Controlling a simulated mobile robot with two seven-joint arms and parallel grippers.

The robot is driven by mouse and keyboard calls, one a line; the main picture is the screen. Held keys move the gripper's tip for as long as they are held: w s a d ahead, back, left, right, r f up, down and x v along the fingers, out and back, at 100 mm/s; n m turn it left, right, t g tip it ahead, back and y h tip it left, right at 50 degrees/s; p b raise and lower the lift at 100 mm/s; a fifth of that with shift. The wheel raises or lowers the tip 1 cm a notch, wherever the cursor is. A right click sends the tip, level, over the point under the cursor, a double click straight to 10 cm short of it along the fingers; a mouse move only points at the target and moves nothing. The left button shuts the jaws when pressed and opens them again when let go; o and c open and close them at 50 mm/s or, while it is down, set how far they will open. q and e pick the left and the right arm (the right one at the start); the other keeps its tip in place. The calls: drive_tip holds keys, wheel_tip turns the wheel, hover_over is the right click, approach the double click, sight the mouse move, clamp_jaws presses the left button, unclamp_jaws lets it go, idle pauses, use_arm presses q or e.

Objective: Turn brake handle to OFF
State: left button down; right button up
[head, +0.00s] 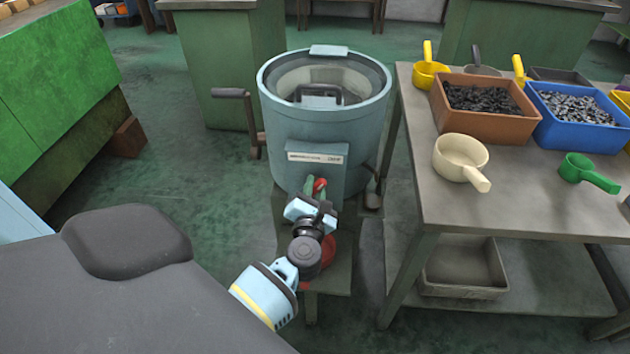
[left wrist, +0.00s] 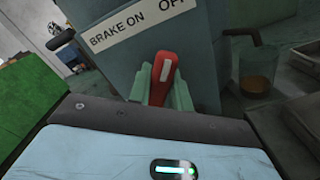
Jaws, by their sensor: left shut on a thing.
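The brake handle (head: 320,184) is a small red lever low on the front of a blue-grey drum machine (head: 300,125). In the left wrist view the red handle (left wrist: 163,72) has a white stripe and stands between the green fingers of my left gripper (head: 315,189). The fingers are shut on it. A white label (left wrist: 125,35) above it reads BRAKE ON on the left and OFF on the right. The handle's top is below the label, around the gap between the two words. Its lower part is hidden by the gripper.
A crank (head: 232,93) sticks out left of the drum. A spout with a small cup (head: 373,198) is at its right. A workbench (head: 520,205) with bins and scoops stands close on the right. Green floor is open on the left.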

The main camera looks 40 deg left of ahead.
use_arm(q)
drive_tip(key=c, duration=1.3)
unclamp_jaws()
drive_tip(key=v, duration=0.8)
drive_tip(key=shift+w, duration=0.1)
